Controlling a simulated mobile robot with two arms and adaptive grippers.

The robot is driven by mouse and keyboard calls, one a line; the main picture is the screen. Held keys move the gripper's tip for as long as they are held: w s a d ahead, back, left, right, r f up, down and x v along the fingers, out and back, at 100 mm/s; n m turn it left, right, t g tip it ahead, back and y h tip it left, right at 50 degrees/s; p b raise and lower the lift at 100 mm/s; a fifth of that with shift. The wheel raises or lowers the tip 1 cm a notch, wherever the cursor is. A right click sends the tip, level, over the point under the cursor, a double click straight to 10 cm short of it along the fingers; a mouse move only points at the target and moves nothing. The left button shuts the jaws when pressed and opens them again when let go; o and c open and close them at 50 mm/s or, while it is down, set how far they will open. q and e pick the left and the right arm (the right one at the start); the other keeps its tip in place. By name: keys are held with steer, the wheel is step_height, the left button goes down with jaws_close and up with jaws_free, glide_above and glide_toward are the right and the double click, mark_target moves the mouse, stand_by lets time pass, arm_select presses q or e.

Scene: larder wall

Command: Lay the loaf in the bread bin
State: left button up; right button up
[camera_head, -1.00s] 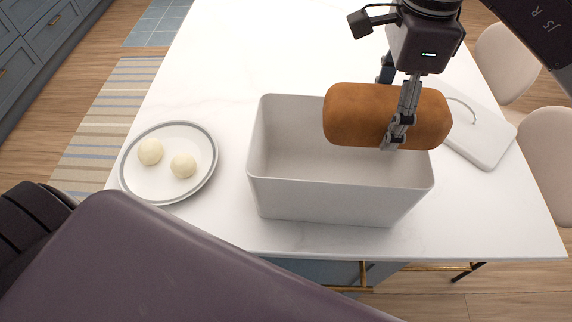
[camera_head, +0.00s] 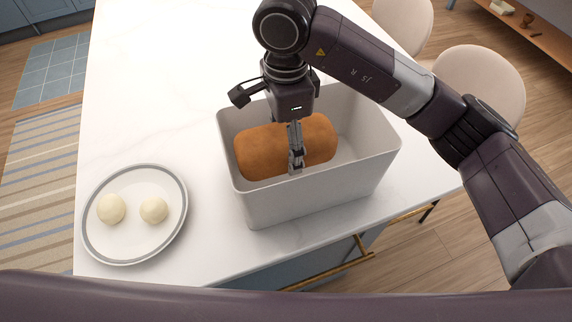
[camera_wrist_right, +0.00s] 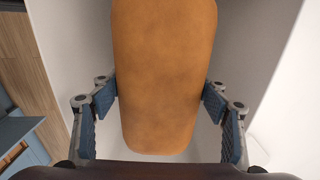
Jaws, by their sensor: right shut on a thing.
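The brown loaf (camera_head: 262,150) is inside the walls of the white bread bin (camera_head: 310,200), toward its left side. My right gripper (camera_head: 296,162) is shut on the loaf across its middle, reaching in from above. In the right wrist view the loaf (camera_wrist_right: 165,75) fills the space between the fingers (camera_wrist_right: 160,103), with a pad against each side. Whether the loaf's underside touches the bin floor is hidden. My left gripper is not in view.
A grey-rimmed plate (camera_head: 135,240) with two pale round balls stands left of the bin on the white counter (camera_head: 160,80). The bin is near the counter's front edge. Two pale chairs stand beyond the right edge. The counter behind the bin is clear.

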step_height(320, 180, down, 4)
steer(key=shift+f+p, duration=0.15)
steer(key=shift+p, duration=0.35)
step_height(320, 180, down, 4)
steer(key=shift+r+p, duration=0.1)
steer(key=shift+p, duration=0.45)
steer(key=shift+f, duration=0.5)
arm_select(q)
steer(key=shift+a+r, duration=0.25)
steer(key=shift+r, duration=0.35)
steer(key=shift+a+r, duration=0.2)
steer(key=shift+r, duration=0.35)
arm_select(e)
steer(key=shift+f+b, duration=0.2)
steer(key=shift+b, duration=0.1)
steer(key=o, duration=1.6)
steer(key=shift+c, duration=0.2)
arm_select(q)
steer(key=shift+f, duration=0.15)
arm_select(e)
steer(key=shift+r, duration=0.15)
